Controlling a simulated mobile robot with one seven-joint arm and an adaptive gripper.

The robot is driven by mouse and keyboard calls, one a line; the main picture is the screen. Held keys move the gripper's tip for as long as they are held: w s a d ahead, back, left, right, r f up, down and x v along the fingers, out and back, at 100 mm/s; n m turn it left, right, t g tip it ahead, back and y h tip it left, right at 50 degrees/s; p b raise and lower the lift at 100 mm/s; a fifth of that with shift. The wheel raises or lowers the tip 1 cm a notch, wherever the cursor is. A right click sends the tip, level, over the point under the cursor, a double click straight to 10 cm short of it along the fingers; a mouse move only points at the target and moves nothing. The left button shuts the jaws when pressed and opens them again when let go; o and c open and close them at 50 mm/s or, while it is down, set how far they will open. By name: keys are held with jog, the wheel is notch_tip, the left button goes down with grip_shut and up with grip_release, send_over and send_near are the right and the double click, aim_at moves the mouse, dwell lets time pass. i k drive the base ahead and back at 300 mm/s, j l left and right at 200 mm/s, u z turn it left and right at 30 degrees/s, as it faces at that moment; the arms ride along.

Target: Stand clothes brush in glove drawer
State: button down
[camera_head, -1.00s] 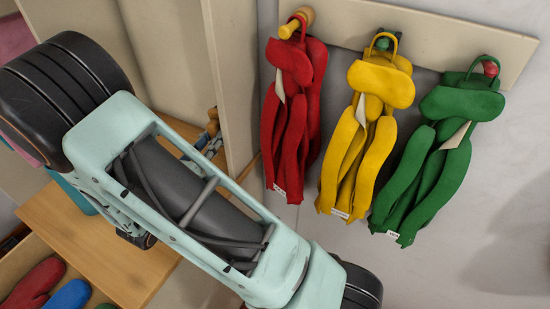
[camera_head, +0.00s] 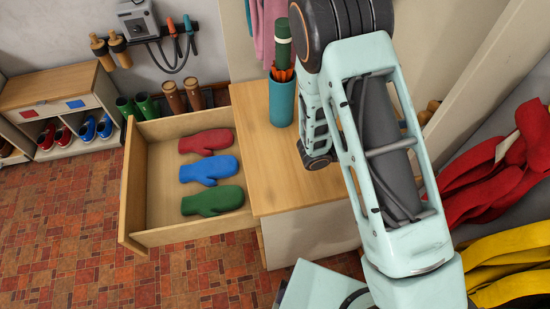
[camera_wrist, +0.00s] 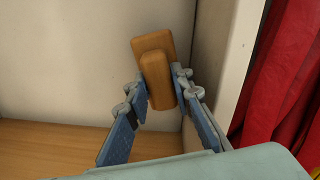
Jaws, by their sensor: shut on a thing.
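The clothes brush (camera_wrist: 158,72) shows in the wrist view as a brown wooden piece with a rounded handle. My gripper (camera_wrist: 163,88) is shut on it, one blue-grey finger on each side. The brush's bristles cannot be made out. Behind it are a pale panel and a wooden surface. In the head view my arm hides most of the gripper. The glove drawer (camera_head: 133,190) is pulled open at the left in the head view. A red mitten (camera_head: 206,142), a blue mitten (camera_head: 209,171) and a green mitten (camera_head: 213,201) lie flat along its right side; its left part is bare.
A teal holder (camera_head: 282,102) with a green umbrella stands on the wooden cabinet top (camera_head: 262,165) beside the drawer. Red (camera_head: 500,165) and yellow (camera_head: 510,262) hanging garments are at the right. Boots, a shoe shelf (camera_head: 50,95) and wall tools are behind. The tiled floor is clear.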

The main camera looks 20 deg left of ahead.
aim_at(164, 191)
jog(key=u, duration=2.85)
jog(key=i+j+u, duration=0.1)
jog(key=j+u, duration=0.2)
jog(key=i+j+u, duration=0.1)
jog(key=j+u, duration=0.15)
jog(key=i+j+z, duration=0.2)
jog(key=i+j, duration=0.35)
jog(key=i+z, duration=0.25)
jog(key=z, duration=0.2)
jog(key=i+j+z, duration=0.1)
jog(key=i+z, duration=0.15)
jog(key=z, duration=0.25)
jog(key=i+z, duration=0.15)
jog(key=z, duration=0.35)
jog(key=i+j+z, duration=0.1)
jog(key=z, duration=0.4)
jog(key=j+z, duration=0.2)
jog(key=z, duration=0.25)
jog(key=i+j+z, duration=0.1)
jog(key=z, duration=0.4)
jog(key=j, duration=0.1)
